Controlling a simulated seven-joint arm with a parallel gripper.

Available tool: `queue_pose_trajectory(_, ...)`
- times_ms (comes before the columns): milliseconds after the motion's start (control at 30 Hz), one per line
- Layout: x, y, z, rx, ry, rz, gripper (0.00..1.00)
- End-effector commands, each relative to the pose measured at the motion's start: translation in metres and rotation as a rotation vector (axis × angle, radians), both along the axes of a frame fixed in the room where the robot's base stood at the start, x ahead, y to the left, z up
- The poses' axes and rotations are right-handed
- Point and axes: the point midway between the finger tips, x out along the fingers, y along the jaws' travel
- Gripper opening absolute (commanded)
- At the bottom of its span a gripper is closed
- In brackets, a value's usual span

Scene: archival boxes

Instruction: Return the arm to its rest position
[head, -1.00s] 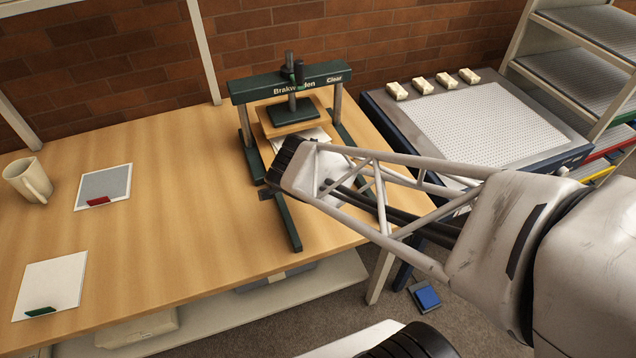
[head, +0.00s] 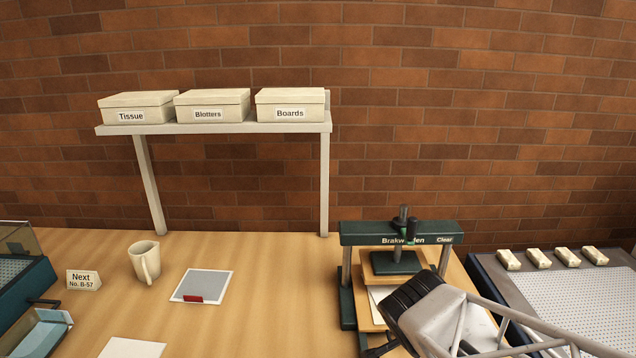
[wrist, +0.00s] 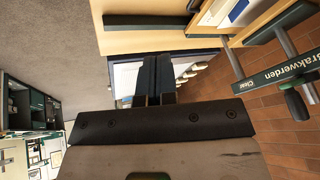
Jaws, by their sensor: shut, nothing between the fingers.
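My gripper (wrist: 155,82) shows in the wrist view with its two dark fingers together and nothing between them. In the head view my arm reaches in from the lower right, its wrist in front of the green press (head: 398,232). The fingertips are not clear there. The press also shows in the wrist view at the right, its beam (wrist: 275,78) turned on its side. I cannot tell the exact gap between my arm and the press.
A wooden bench (head: 265,300) holds a mug (head: 146,262), a grey-faced card (head: 204,284) and a "Next No. B-57" sign (head: 83,280). A shelf (head: 220,128) carries Tissue, Blotters and Boards boxes. A perforated table (head: 575,305) with several small pale blocks stands at the right.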

Motion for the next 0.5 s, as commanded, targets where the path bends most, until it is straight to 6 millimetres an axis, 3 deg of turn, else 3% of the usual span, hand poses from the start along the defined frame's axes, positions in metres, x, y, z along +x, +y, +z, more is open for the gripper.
queue_pose_trajectory(500, -0.049, 0.0, 0.073, -0.038, 0.214, 0.47, 0.0)
